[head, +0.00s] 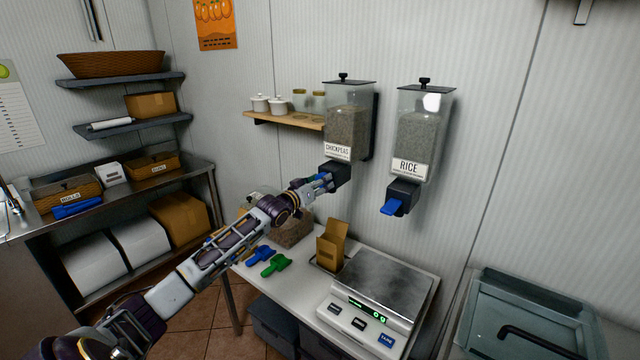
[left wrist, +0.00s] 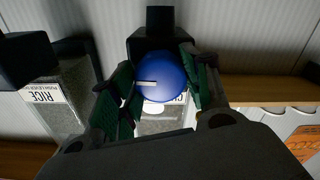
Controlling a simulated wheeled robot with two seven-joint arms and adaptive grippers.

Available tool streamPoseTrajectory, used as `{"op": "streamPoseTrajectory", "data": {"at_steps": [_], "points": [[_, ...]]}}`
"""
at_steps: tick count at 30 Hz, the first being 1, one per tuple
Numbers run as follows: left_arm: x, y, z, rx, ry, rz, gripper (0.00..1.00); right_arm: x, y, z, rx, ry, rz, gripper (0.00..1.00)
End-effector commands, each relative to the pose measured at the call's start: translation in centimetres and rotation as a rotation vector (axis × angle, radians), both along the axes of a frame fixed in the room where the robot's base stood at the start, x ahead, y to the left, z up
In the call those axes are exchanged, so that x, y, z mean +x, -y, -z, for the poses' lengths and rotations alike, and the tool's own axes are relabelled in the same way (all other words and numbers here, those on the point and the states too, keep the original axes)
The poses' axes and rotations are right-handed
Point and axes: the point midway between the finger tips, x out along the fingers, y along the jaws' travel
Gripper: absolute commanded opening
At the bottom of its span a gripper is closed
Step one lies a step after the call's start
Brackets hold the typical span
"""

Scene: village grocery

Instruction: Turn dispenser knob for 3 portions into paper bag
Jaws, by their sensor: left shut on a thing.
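The chickpeas dispenser (head: 345,130) hangs on the wall, filled with grey-brown contents. Its blue round knob (left wrist: 161,78) sits between the two fingers of my left gripper (head: 323,183), which is shut on it. In the left wrist view, my left gripper (left wrist: 158,88) has one finger on each side of the knob, and a pale mark shows on the knob's face. The open brown paper bag (head: 332,246) stands upright on the counter below the chickpeas dispenser, left of the scale. My right gripper is not in view.
The rice dispenser (head: 420,135), with a blue lever (head: 392,207), hangs to the right. A scale (head: 378,290) stands right of the bag; its display appears to read 0 g. Blue (head: 261,255) and green (head: 276,264) scoops lie on the counter (head: 300,290). A wooden shelf (head: 285,119) is at left.

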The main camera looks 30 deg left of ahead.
Motion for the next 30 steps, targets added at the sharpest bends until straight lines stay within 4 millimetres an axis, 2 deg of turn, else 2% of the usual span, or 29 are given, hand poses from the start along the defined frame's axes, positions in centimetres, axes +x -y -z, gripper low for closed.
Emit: {"op": "streamPoseTrajectory", "data": {"at_steps": [11,30], "points": [[0.0,0.0,-0.1,0.242,0.017,0.000,0.23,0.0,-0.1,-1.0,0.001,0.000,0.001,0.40],[0.0,-0.1,0.0,0.844,0.063,0.001,0.23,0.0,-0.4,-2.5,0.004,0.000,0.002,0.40]]}}
